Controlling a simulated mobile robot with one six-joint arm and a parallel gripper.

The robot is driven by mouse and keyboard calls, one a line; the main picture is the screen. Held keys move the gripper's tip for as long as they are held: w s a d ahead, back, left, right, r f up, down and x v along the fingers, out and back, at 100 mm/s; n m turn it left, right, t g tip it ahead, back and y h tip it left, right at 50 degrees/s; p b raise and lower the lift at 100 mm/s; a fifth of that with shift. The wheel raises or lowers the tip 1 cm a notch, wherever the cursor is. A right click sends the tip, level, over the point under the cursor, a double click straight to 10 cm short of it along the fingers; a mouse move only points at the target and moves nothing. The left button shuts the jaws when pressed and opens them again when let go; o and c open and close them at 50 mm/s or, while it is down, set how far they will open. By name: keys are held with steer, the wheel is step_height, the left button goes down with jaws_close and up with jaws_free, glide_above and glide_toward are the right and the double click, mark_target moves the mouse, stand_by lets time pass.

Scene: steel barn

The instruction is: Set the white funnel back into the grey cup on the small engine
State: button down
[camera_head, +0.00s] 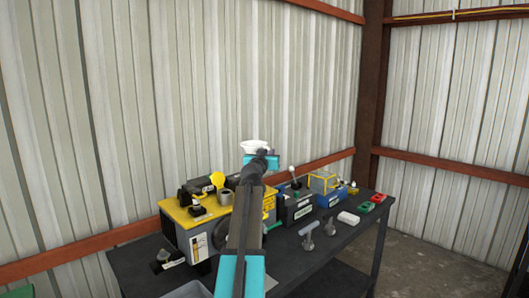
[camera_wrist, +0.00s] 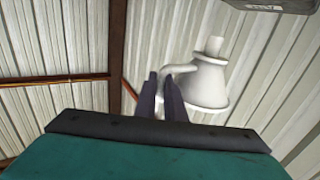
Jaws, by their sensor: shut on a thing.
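The white funnel (camera_head: 255,146) is held up in the air above the bench, its wide mouth upward in the head view. My gripper (camera_head: 261,157) is shut on the handle at the funnel's side. In the wrist view, my two dark fingers (camera_wrist: 164,95) meet the handle, and the funnel (camera_wrist: 208,82) shows its cone and narrow spout. The small engine (camera_head: 182,219), with a yellow top and grey body, stands at the left of the bench. The grey cup (camera_head: 225,197) sits on its top, below and left of the funnel. My arm hides part of the engine's right side.
A corrugated wall stands close behind. The air around the funnel looks clear.

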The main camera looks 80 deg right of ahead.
steer(key=shift+f, duration=0.1)
stand_by(0.3)
step_height(320, 180, down, 4)
steer(key=shift+f+b, duration=0.25)
steer(key=shift+b, duration=0.85)
steer(key=shift+f+b, duration=2.7)
steer(key=shift+b, duration=0.4)
steer(key=c, duration=1.8)
jaws_free()
steer(key=shift+o, duration=0.2)
steer(key=shift+a, duration=0.15)
